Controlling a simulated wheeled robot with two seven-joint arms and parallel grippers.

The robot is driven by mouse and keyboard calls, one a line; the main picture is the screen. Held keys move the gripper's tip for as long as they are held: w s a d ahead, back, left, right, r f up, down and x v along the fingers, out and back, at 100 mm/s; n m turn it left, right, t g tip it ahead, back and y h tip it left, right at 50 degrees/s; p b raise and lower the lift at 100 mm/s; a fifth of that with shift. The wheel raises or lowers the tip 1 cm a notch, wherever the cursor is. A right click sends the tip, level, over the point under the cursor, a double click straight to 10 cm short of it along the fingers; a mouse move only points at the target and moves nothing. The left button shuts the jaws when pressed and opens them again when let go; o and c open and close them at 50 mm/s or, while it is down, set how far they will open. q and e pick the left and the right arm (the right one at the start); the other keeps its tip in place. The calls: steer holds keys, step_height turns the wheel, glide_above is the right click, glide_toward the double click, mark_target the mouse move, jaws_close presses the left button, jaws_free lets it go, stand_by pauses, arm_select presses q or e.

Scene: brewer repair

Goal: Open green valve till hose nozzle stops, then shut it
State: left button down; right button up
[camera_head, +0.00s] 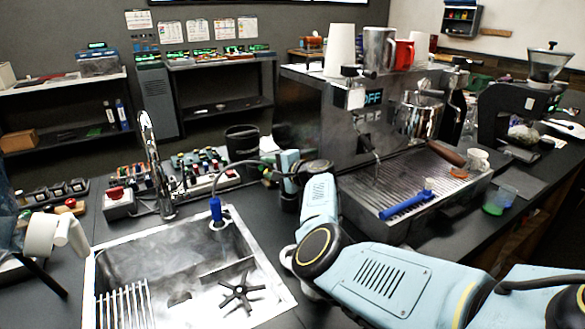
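My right arm comes in from the right and bends back over the counter beside the sink. Its dark gripper (270,174) is at the hose end, left of the espresso machine; its fingers are small and partly hidden by my wrist, so I cannot tell whether they grip anything. A thin dark hose curves left from there to a blue nozzle (216,209), which hangs upright over the back right edge of the sink (180,252).
A chrome tap (153,165) stands behind the sink. A black star-shaped part (241,293) lies in the basin. The espresso machine (345,135) is right of my gripper, with a blue-handled tool (405,206) on its drip tray.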

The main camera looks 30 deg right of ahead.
steer(key=shift+p+v, duration=0.95)
steer(key=shift+v, duration=4.1)
